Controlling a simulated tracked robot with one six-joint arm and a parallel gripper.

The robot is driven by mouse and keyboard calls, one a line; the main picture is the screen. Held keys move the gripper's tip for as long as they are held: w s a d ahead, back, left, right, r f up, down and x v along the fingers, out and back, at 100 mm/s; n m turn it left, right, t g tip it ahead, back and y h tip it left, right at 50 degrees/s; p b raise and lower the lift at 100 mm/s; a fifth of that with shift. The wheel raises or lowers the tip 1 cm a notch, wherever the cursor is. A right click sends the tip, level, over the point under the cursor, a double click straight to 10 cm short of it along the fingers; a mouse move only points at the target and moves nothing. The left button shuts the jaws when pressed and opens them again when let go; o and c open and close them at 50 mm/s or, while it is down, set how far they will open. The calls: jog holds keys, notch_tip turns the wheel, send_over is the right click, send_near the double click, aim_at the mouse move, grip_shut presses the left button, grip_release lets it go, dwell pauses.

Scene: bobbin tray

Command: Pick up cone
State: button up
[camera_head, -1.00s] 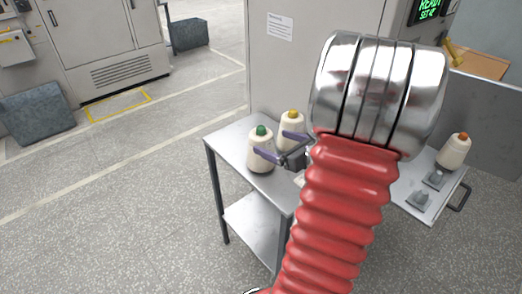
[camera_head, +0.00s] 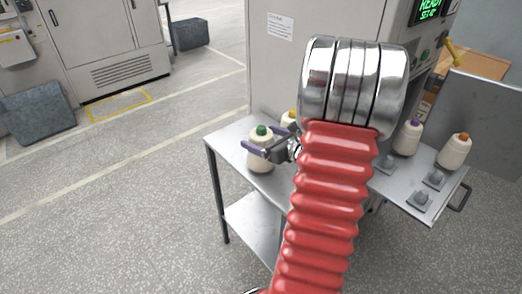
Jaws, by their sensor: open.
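A cream cone with a green tip (camera_head: 261,162) stands upright on the metal side table (camera_head: 228,136). My gripper (camera_head: 265,139), with purple fingers, is open at this cone's upper part, one finger across its near left side and the other at its far right. I cannot tell whether they touch it. A cone with a yellow tip (camera_head: 291,114) stands just behind, mostly hidden by my gripper and arm. A cone with a purple tip (camera_head: 407,138) and one with an orange tip (camera_head: 454,153) stand upright on the tray at the right.
The metal tray (camera_head: 407,188) at the right has several grey empty holders (camera_head: 420,200) and a dark handle (camera_head: 460,197). A grey machine cabinet (camera_head: 277,75) rises behind the table. My red ribbed arm hides the middle.

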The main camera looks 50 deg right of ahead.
jog(key=x, duration=0.4)
jog(key=shift+w+a, duration=0.1)
jog(key=shift+w, duration=0.05)
dwell(0.4)
jog(key=c, duration=1.4)
